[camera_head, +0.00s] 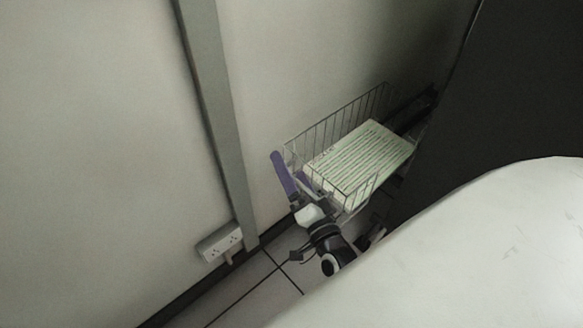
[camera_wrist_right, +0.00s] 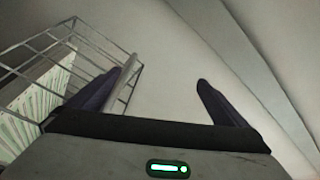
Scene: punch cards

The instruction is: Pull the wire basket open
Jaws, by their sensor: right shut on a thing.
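The wire basket (camera_head: 330,118) stands at the right of the light wall in the head view, with a stack of pale green punch cards (camera_head: 362,158) lying in it. My right gripper (camera_head: 291,172) is at the basket's near left end, its dark purple fingers against the wire. In the right wrist view the basket (camera_wrist_right: 112,52) is at the left, and a grey bar of it lies along the inner side of the left finger. The right gripper (camera_wrist_right: 160,82) is shut on the basket, though its fingers look well apart. My left gripper is not in view.
A grey vertical post (camera_head: 215,120) runs down the wall left of the basket. A white power socket (camera_head: 220,243) sits low at its foot. A dark panel (camera_head: 490,90) stands close at the right. Tiled floor (camera_head: 262,290) shows below the gripper.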

